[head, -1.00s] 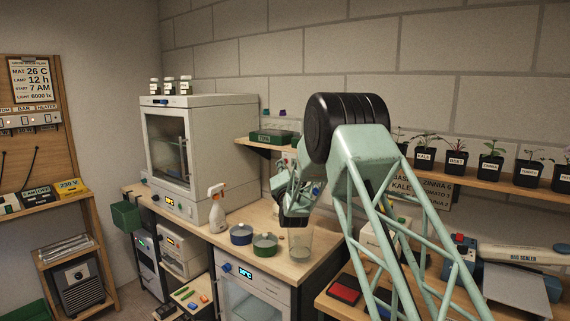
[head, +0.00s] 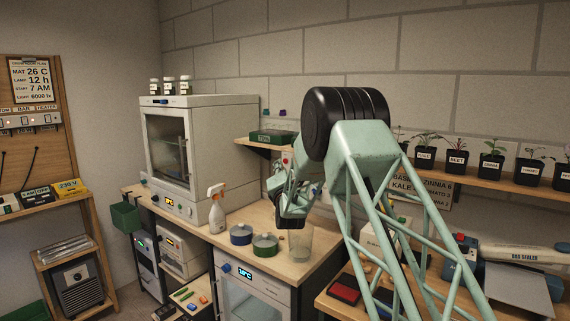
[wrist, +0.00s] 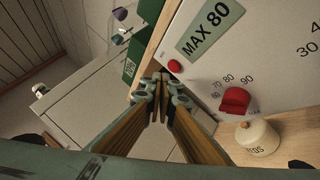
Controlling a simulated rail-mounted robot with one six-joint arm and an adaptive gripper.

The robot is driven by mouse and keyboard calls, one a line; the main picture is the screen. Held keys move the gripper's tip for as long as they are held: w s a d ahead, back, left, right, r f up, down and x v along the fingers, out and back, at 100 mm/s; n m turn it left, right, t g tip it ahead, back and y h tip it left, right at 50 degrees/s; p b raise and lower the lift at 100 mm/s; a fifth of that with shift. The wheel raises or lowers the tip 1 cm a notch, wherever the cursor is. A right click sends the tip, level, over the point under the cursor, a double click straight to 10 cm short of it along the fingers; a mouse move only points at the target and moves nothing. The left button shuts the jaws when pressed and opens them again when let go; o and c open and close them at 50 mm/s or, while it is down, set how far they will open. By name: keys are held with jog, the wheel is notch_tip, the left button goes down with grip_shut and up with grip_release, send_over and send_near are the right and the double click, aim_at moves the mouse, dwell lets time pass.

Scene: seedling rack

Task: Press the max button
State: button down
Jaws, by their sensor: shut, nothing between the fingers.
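The wrist view shows a pale panel with a green "MAX 80" label (wrist: 210,24). A small round red button (wrist: 174,66) sits just below that label, near the panel's edge. My gripper (wrist: 160,80) is shut and empty, its fingertips just below and left of the red button in the picture. I cannot tell whether they touch the panel. A red dial knob (wrist: 234,100) with numbers around it is to the right. In the head view my gripper's fingertips are hidden behind my arm.
A green box (head: 272,137) lies on a small shelf near my wrist. A spray bottle (head: 217,210), a blue pot (head: 241,236), a green pot (head: 264,245) and a clear beaker (head: 299,243) stand on the bench.

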jog(key=shift+s+a+b, duration=0.4)
jog(key=shift+s+a, duration=0.2)
jog(key=shift+s, duration=0.35)
jog(key=shift+s+a+b, duration=0.35)
jog(key=shift+s+a, duration=0.25)
jog(key=shift+s, duration=0.35)
jog(key=shift+r, duration=0.1)
